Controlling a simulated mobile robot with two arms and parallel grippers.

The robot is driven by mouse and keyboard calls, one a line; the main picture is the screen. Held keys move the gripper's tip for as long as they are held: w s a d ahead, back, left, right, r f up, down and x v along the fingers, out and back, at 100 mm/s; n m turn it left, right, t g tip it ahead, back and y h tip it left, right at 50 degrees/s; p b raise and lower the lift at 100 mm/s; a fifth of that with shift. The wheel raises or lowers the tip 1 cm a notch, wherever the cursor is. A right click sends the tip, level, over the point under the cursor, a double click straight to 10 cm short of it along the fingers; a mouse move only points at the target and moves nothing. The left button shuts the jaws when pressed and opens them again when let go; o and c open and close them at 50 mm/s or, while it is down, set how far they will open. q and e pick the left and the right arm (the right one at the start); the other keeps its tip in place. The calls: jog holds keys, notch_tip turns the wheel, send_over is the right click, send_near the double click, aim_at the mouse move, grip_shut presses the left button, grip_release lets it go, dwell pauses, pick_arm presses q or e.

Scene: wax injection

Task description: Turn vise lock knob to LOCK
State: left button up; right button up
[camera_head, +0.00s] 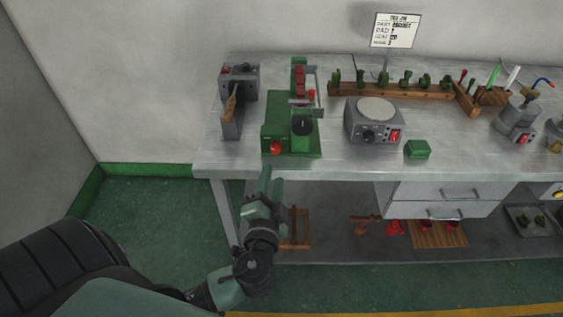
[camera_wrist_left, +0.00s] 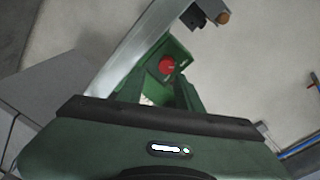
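A green injection machine (camera_head: 290,135) stands near the left end of the bench, with a red knob (camera_head: 276,148) low on its front and a black round knob (camera_head: 302,125) beside it. I cannot read any lock marking. My left gripper (camera_head: 269,180) points up just in front of the bench edge, below the red knob and apart from it. Its fingers look spread and empty. In the left wrist view the red knob (camera_wrist_left: 167,65) shows beyond the gripper body, with green surfaces around it. My right gripper is not in view.
The metal bench (camera_head: 350,165) has a front edge close to my left gripper. A grey device (camera_head: 240,85) stands left of the machine, and a grey heater unit (camera_head: 373,122) and green block (camera_head: 417,149) stand to its right. Drawers (camera_head: 445,190) and a lower shelf lie beneath.

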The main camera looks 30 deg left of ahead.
aim_at(276, 151)
pick_arm(q)
jog(key=x, duration=0.2)
jog(key=r+p+x, duration=0.1)
jog(key=x, duration=0.2)
jog(key=p+x, duration=0.1)
jog(key=x, duration=0.1)
jog(key=shift+w+a+r, duration=0.2)
jog(key=shift+w+r, duration=0.05)
jog(key=shift+w, duration=0.05)
grip_shut()
